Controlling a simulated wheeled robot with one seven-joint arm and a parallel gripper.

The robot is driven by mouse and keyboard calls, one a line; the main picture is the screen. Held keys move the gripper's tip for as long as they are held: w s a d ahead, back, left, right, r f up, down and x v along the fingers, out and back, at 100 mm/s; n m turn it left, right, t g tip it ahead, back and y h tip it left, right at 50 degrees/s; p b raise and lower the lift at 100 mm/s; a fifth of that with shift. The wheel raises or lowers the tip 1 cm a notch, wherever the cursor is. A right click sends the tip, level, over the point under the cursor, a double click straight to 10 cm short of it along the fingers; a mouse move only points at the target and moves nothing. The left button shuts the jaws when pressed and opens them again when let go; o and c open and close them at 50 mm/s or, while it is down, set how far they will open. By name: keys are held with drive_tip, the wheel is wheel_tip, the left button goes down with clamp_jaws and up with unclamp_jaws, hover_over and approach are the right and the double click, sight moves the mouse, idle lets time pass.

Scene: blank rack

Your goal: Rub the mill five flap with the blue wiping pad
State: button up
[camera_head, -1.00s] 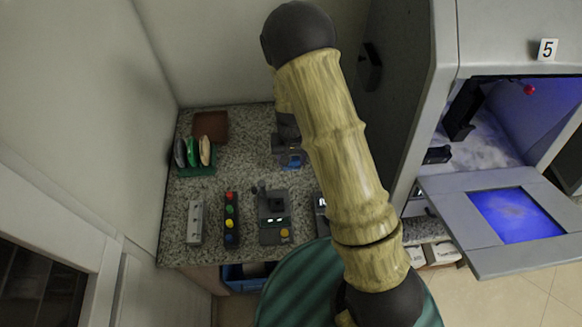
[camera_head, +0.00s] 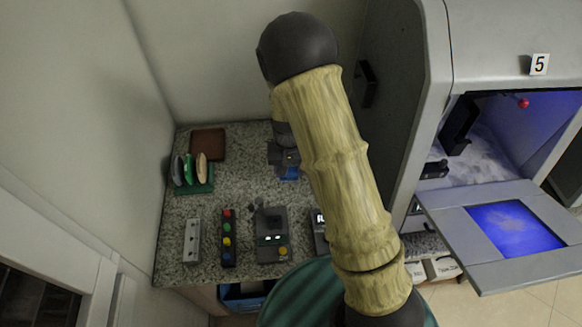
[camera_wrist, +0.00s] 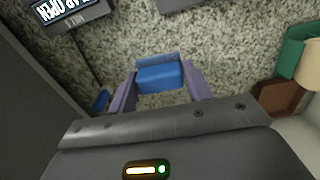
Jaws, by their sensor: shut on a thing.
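The mill labelled 5 (camera_head: 440,80) stands at the right, a large grey cabinet. Its flap (camera_head: 455,233) hangs open and outward, with a blue-lit window (camera_head: 515,227) that looks smudged. My gripper (camera_wrist: 158,85) is shut on the blue wiping pad (camera_wrist: 158,77), with a purple finger on each side of it. In the head view the blue pad (camera_head: 289,173) shows above the back of the granite counter, partly hidden by my arm. My gripper is well to the left of the flap and apart from it.
The granite counter (camera_head: 235,190) carries a green rack (camera_head: 192,186) with several coloured discs, a brown square (camera_head: 208,144), a button strip (camera_head: 229,238) and a small device (camera_head: 272,236). A blue bin (camera_head: 240,292) is below. The mill's side wall stands between pad and flap.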

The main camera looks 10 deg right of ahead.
drive_tip(key=shift+d+r+p, duration=0.35)
drive_tip(key=shift+p, duration=0.3)
drive_tip(key=d+r+p, duration=0.4)
drive_tip(key=d+p, duration=0.5)
drive_tip(key=p, duration=0.4)
drive_tip(key=shift+r+n, duration=0.2)
drive_tip(key=shift+n, duration=0.1)
drive_tip(key=shift+d, duration=0.1)
